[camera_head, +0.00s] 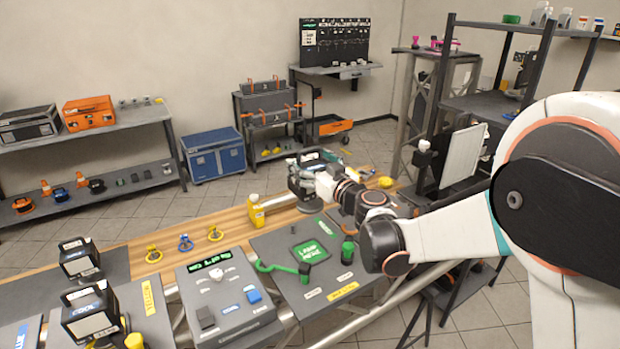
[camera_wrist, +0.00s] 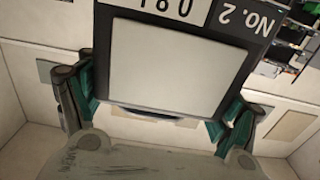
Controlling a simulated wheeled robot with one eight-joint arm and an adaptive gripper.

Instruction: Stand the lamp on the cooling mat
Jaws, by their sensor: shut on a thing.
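In the wrist view, my gripper (camera_wrist: 155,108) is shut on a dark lamp (camera_wrist: 103,58) with a large pale panel and a "No. 2" label. Its green-lined fingers press on opposite sides of the lamp. In the head view, my gripper (camera_head: 309,178) holds the lamp (camera_head: 299,187) at the far part of the bench, beyond the green "LAMP HERE" square. The lamp's base is partly hidden, so I cannot tell whether it touches the bench. No surface is readable as the cooling mat; the square (camera_head: 310,252) lies bare on a dark grey panel (camera_head: 275,240).
A yellow bottle (camera_head: 256,212) stands left of the held lamp. A green cylinder (camera_head: 347,251) and a green curved piece (camera_head: 277,268) flank the square. Two dark lamps, one farther (camera_head: 80,258) and one nearer (camera_head: 90,313), stand at left. A grey control box (camera_head: 225,298) lies between.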

